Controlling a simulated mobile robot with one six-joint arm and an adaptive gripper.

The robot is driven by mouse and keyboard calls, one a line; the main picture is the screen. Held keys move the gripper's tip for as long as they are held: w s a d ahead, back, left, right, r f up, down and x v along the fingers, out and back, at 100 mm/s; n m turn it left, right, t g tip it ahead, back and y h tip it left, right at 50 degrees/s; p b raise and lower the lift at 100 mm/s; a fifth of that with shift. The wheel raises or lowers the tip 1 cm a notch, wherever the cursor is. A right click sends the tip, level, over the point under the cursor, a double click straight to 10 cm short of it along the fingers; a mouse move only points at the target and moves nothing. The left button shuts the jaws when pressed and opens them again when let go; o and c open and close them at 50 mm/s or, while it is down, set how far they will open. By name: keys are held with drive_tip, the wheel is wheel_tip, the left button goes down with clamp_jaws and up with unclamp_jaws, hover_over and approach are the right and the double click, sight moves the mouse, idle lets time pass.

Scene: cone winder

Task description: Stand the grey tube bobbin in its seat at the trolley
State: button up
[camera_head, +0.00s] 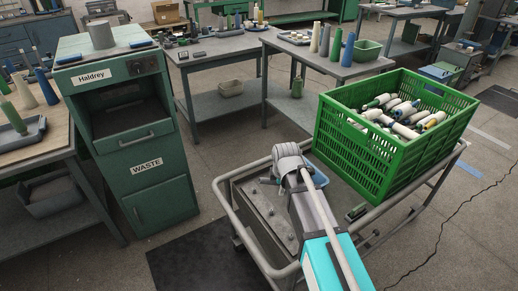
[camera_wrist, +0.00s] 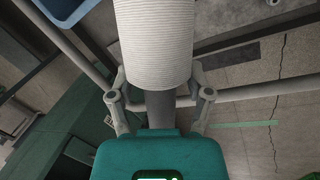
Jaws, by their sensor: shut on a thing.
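My gripper (camera_wrist: 159,80) is shut on the grey tube bobbin (camera_wrist: 154,42). The bobbin's pale, ribbed winding fills the top middle of the wrist view, and its bare grey tube (camera_wrist: 160,108) runs down between the two fingers. Its far end is cut off by the frame. A grey plate with several small studs (camera_head: 266,217) lies on the trolley's left part. I cannot tell which spot is the seat; my arm covers part of this area.
A green crate (camera_head: 395,160) full of bobbins stands on the trolley's right end. A blue tray (camera_head: 320,177) lies beside my arm. The trolley's tube rail also crosses the wrist view (camera_wrist: 255,91). A green waste cabinet (camera_head: 150,175) stands left; tables with cones are behind.

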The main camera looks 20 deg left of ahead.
drive_tip(key=shift+w, duration=0.35)
drive_tip(key=shift+w+d, duration=0.1)
drive_tip(key=shift+w, duration=0.1)
drive_tip(key=shift+w+a+f+y+b, duration=0.1)
drive_tip(key=shift+a+f+y+b, duration=0.2)
drive_tip(key=shift+a, duration=0.2)
drive_tip(key=w+a+r+m+g+y+b, duration=0.1)
drive_tip(key=w+a+r+g+y+b, duration=0.1)
drive_tip(key=a+y, duration=0.4)
drive_tip(key=w+a+r+m+g+y+b, duration=0.2)
drive_tip(key=w+a+r+y+b, duration=0.1)
drive_tip(key=a+y+b, duration=0.2)
drive_tip(key=shift+w+a+g+y, duration=0.25)
drive_tip(key=shift+a+y, duration=0.45)
drive_tip(key=shift+a, duration=0.35)
drive_tip(key=shift+s+f, duration=0.1)
drive_tip(key=shift+f, duration=0.05)
